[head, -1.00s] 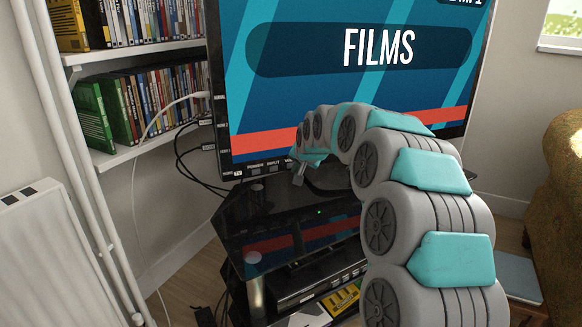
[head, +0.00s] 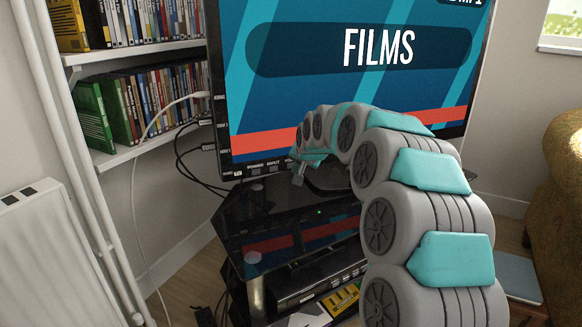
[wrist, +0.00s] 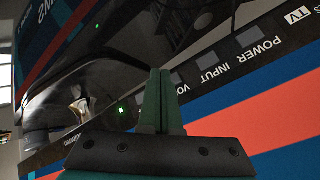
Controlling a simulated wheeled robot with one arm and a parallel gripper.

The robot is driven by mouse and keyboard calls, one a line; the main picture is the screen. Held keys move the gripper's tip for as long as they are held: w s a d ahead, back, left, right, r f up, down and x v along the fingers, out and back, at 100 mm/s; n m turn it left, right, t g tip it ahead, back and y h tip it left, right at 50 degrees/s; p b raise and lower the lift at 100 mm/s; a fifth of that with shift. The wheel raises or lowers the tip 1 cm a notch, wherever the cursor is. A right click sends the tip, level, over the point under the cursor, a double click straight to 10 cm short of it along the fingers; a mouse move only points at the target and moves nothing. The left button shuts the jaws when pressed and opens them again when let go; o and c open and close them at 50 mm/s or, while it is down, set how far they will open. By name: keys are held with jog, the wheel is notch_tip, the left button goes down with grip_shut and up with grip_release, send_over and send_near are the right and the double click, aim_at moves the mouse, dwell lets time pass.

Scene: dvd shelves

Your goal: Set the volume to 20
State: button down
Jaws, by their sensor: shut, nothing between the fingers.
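The television (head: 360,85) shows a blue screen with the word FILMS; no volume number is visible on it. Its lower bezel carries a row of labelled controls, with POWER (head: 255,168) and INPUT (head: 274,165) readable. The wrist view shows this strip slanted, with POWER (wrist: 262,50), INPUT (wrist: 212,74) and the start of a label VO (wrist: 178,86), cut off behind my fingers. My gripper (head: 298,179) is at the bezel's lower edge, right of INPUT. In the wrist view my gripper (wrist: 160,78) is shut and empty, its tips near the VO label. Contact cannot be told.
A black glass stand (head: 240,215) is under the television, with a device (head: 318,280) on a lower shelf. White shelves of DVD cases (head: 150,105) are at left, with loose cables (head: 183,150) between. A radiator (head: 40,260) is front left and a brown armchair (head: 560,210) right.

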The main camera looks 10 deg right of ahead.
jog(key=shift+w, duration=0.1)
jog(key=shift+w+a, duration=0.1)
jog(key=shift+w, duration=0.2)
jog(key=shift+w, duration=0.35)
dwell(0.6)
dwell(0.3)
jog(key=shift+s, duration=0.8)
